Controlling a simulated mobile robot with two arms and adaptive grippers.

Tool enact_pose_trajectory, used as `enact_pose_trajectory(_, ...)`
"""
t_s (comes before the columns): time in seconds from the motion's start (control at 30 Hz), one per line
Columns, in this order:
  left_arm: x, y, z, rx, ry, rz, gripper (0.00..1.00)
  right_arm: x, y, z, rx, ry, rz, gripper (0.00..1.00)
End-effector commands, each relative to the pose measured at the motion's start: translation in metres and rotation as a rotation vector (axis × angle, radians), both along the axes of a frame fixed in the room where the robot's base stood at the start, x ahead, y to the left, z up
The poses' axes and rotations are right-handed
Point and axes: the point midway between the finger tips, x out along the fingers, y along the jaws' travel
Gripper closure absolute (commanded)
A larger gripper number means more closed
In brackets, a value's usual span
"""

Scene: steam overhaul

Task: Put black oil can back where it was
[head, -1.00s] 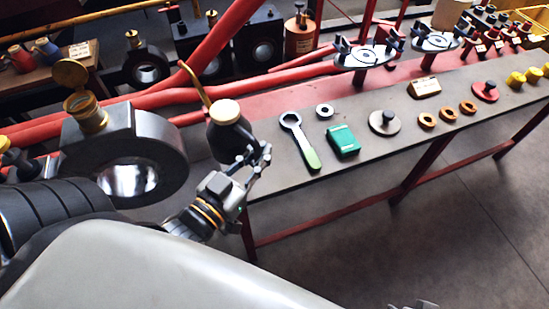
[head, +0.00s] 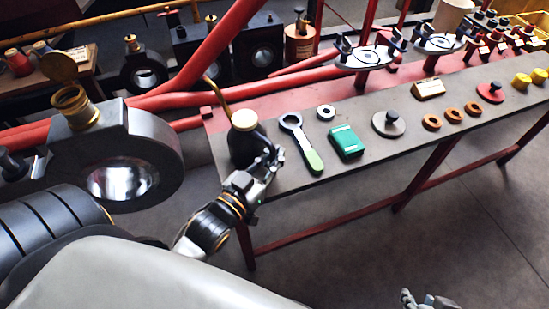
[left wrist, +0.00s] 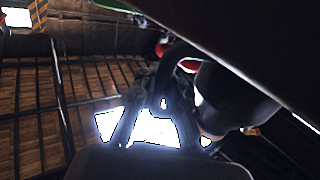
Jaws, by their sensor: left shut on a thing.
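The black oil can (head: 243,142), with a cream cap and a thin brass spout, is at the left end of the grey workbench top (head: 375,150). It looks about upright. My left gripper (head: 268,163) is shut on its lower right side. The can's base is partly hidden, so I cannot tell whether it touches the bench. In the left wrist view, dark close shapes fill much of the picture and the can is hard to make out. My right gripper (head: 428,301) shows only partly at the bottom edge; its fingers are unclear.
A green-handled ring spanner (head: 302,143), a green box (head: 346,142) and a steel washer (head: 325,112) lie right of the can. A grey disc with a knob (head: 388,123) is further right. A large bearing with a brass cup (head: 160,150) stands left.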

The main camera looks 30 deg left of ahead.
Motion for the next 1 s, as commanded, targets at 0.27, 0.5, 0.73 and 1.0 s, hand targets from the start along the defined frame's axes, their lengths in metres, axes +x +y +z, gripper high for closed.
enact_pose_trajectory(0.27, 0.0000, 0.0000, 0.0003, 0.002, -0.004, 0.000, 1.00, 0.0046, 0.0016, 0.0023, 0.005, -0.023, 0.003, 0.62)
enact_pose_trajectory(0.5, -0.0002, 0.0000, -0.0042, 0.000, 0.001, 0.000, 0.76, 0.0061, 0.0020, 0.0028, 0.007, -0.031, 0.003, 0.62)
enact_pose_trajectory(0.73, -0.0002, 0.0000, -0.0040, 0.000, 0.000, 0.000, 0.64, 0.0060, 0.0020, 0.0029, 0.007, -0.031, 0.003, 0.62)
enact_pose_trajectory(1.0, -0.0060, 0.0007, -0.0016, 0.000, 0.002, 0.000, 0.64, 0.0031, 0.0013, 0.0026, 0.003, -0.015, 0.002, 0.62)
